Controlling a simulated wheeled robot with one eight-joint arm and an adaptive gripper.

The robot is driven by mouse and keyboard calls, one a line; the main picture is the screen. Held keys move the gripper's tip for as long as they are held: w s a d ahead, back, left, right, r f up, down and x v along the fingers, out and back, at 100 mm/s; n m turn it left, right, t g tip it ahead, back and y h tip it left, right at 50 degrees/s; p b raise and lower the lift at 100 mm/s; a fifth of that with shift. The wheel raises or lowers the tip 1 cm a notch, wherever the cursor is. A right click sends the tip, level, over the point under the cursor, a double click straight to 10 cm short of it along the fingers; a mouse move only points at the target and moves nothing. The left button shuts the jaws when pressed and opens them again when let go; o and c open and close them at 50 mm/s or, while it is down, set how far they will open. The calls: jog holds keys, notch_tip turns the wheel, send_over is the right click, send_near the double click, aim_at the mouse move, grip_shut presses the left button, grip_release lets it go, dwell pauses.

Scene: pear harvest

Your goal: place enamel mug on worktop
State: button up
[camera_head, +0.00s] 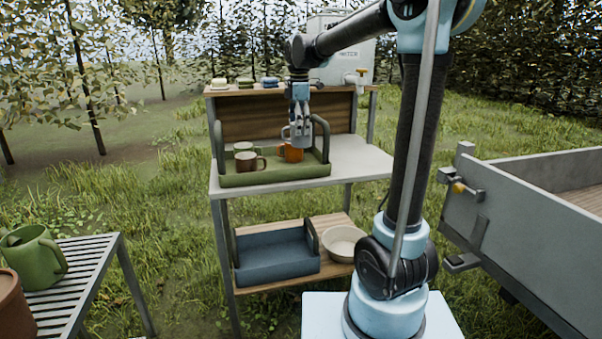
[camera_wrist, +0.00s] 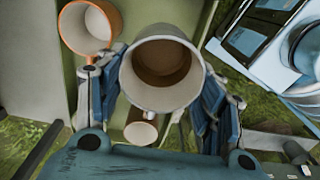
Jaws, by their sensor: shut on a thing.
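My gripper (camera_head: 301,118) points down over the right part of the green tray and is shut on a pale grey mug (camera_head: 304,137). In the wrist view the mug (camera_wrist: 162,60) sits between both fingers, its open, brownish inside facing the camera. The mug is upright, close to an orange mug (camera_head: 291,153); whether its base touches the tray cannot be told. The orange mug also shows in the wrist view (camera_wrist: 69,28). A brown mug (camera_head: 247,162) and another pale mug (camera_head: 243,146) stand in the tray's left part. The pale worktop (camera_head: 362,160) lies under the tray.
The green tray (camera_head: 275,176) has tall end handles near my gripper. Bare worktop shows to its right. A shelf above holds small items and a tank (camera_head: 340,55) with a tap. Below are a blue tray (camera_head: 275,262) and a bowl (camera_head: 343,243). A trailer (camera_head: 540,205) stands right.

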jog(key=shift+s+f, duration=0.1)
jog(key=shift+f, duration=4.7)
jog(key=shift+f, duration=0.2)
jog(key=o, duration=1.1)
jog(key=shift+o, duration=0.2)
notch_tip(320, 180, up, 17)
jog(key=shift+s+a+r, duration=0.15)
jog(key=shift+s+r, duration=0.05)
jog(key=shift+s, duration=0.05)
